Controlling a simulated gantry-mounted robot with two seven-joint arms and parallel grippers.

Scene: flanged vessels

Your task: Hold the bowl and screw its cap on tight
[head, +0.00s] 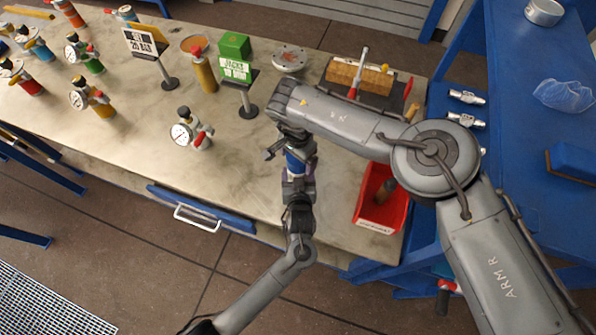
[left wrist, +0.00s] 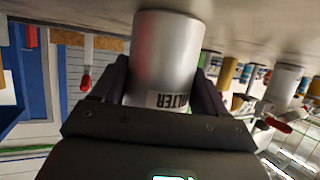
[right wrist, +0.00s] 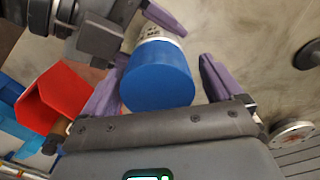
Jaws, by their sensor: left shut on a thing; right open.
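The bowl is a silver cylinder with a printed label, large in the left wrist view (left wrist: 168,62). My left gripper (left wrist: 162,88) is shut on its sides. The blue cap (right wrist: 158,80) covers the bowl's end facing my right gripper; a strip of silver bowl (right wrist: 158,36) shows beyond it. I cannot tell how tight the cap sits. In the head view the cap (head: 297,162) is partly hidden under my right wrist. My right gripper (right wrist: 162,84) is open, its purple fingers on either side of the cap with a visible gap on the right.
A red bin (head: 383,208) stands at the bench's front right. A gauge fitting (head: 193,130) stands left of my grippers. A green box (head: 235,68), a sign stand (head: 148,50) and a flanged disc (head: 289,58) are behind. The front-left bench top is clear.

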